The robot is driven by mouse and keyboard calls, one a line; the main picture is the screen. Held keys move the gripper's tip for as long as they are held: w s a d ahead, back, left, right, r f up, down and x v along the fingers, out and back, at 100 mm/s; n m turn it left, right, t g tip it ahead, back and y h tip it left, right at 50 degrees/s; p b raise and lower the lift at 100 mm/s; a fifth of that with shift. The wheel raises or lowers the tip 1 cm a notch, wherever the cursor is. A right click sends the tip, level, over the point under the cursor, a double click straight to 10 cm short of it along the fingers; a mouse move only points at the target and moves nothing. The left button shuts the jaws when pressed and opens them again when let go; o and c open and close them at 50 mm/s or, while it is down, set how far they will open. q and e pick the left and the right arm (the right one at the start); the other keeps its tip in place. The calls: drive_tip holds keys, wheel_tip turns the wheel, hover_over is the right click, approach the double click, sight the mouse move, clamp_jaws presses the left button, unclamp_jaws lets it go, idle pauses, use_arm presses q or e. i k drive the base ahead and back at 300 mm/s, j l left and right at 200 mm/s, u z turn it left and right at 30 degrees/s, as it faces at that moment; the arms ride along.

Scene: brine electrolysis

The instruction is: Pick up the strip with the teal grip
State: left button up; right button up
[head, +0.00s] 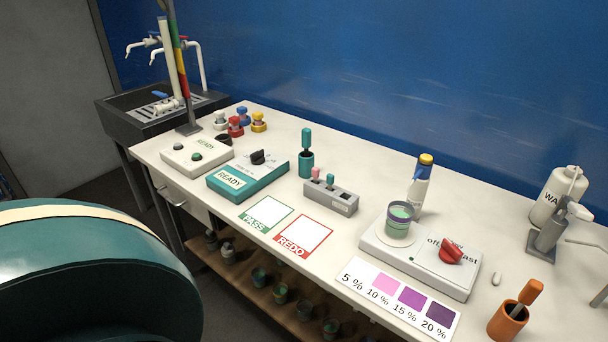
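A small teal grip (330,178) stands upright in a slot of a grey block (335,199) near the middle of the bench. A pink grip (315,172) stands just left of it in the same block. The part of each strip below the grip is hidden in the block. Behind and left of the block, a larger teal handle (306,138) stands in a teal cup (306,165). Neither of my grippers shows in the head view.
A stirrer plate (445,279) with a beaker (400,219) stands right of the block, a bottle (422,185) behind it. A teal READY box (272,180) is at left. PASS (268,212) and REDO (304,234) cards lie in front. An orange cup (507,322) stands at front right.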

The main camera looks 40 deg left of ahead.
sight(331, 177)
drive_tip(key=j+u, duration=0.15)
drive_tip(key=u, duration=0.9)
